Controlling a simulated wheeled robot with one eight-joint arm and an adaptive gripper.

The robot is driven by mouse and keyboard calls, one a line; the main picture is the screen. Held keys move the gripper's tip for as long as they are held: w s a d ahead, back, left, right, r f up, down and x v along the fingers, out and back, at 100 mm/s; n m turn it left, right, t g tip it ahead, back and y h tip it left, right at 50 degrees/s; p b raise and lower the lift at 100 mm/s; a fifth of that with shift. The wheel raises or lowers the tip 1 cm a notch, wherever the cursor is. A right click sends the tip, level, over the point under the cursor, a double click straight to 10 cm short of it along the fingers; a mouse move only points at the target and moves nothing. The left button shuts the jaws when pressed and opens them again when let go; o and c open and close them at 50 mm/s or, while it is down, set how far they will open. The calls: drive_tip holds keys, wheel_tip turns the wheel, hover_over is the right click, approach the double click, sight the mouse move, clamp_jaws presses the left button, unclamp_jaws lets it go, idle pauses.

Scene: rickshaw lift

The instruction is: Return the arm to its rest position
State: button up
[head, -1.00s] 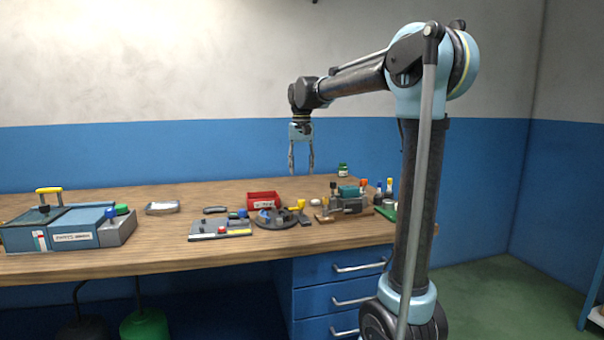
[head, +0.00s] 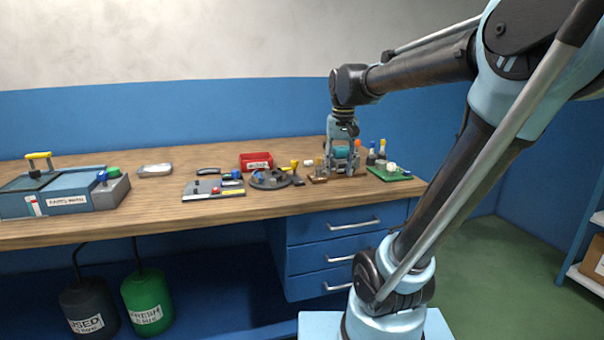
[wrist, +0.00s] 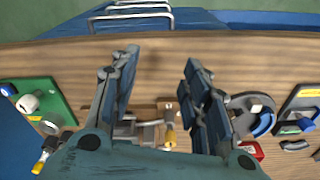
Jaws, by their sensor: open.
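My gripper (head: 341,165) hangs pointing down near the right end of the workbench in the head view. In the wrist view my gripper (wrist: 158,100) shows two spread fingers with nothing between them but bench top and parts behind. Below it is a small vise-like fixture (wrist: 145,130) on a wooden base, partly hidden by the fingers. In the head view the gripper covers most of that fixture. I cannot tell the exact height of the fingertips above it.
A green board (head: 390,174) and small bottles (head: 376,155) stand right of the gripper. A round dark tray (head: 268,180), a red bin (head: 257,160) and a grey plate (head: 214,190) lie to the left. A blue parts washer (head: 65,195) stands far left. The bench front between them is clear.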

drive_tip(key=s+d+f, duration=0.4)
drive_tip(key=s+f, duration=0.4)
drive_tip(key=f, duration=0.1)
drive_tip(key=s+d+f+t, duration=0.1)
drive_tip(key=s+d+f, duration=0.2)
drive_tip(key=s+f, duration=0.5)
drive_tip(key=shift+s+d+f, duration=0.3)
drive_tip(key=shift+d+f, duration=0.05)
drive_tip(key=shift+f, duration=0.55)
